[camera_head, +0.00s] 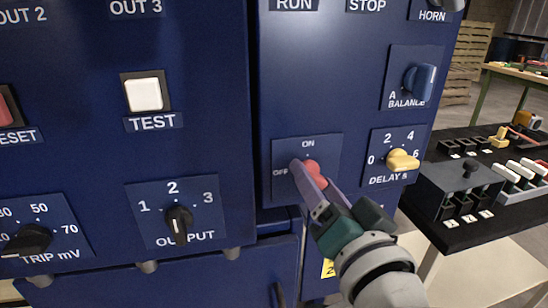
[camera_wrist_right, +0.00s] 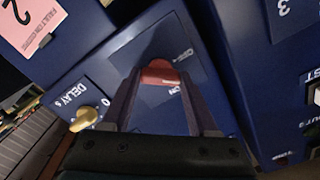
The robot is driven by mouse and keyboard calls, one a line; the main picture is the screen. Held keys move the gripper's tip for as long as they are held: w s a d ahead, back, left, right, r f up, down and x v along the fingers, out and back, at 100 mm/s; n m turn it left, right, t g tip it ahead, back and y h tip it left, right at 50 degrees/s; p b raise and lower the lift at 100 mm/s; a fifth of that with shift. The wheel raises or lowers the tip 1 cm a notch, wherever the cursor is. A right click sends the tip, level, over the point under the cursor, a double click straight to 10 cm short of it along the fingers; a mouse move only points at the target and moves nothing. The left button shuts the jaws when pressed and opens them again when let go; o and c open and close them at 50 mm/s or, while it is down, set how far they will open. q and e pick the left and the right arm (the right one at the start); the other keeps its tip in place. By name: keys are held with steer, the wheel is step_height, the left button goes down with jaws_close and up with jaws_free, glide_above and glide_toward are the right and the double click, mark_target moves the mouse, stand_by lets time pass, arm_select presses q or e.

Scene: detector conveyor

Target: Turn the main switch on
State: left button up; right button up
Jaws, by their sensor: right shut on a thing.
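The main switch is a red knob (camera_head: 316,174) on a dark blue plate marked ON above and OFF at the left. My right gripper (camera_head: 309,176) reaches it from the lower right and is shut on it. In the right wrist view the red knob (camera_wrist_right: 160,75) sits between the two fingers of my right gripper (camera_wrist_right: 160,84). The fingers hide part of the knob, so I cannot tell which mark it points to. My left gripper is not in view.
Close to the right of the switch is the yellow DELAY knob (camera_head: 402,159), with the blue BALANCE knob (camera_head: 420,80) above it. The black OUTPUT knob (camera_head: 179,222) is on the left panel. A black table with a switch box (camera_head: 458,185) stands at the right.

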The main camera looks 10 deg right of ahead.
steer(key=m+b, duration=0.1)
steer(key=m, duration=0.9)
steer(key=shift+m, duration=0.3)
stand_by(0.4)
steer(key=o, duration=1.4)
steer(key=s, duration=1)
steer(key=shift+d, duration=0.2)
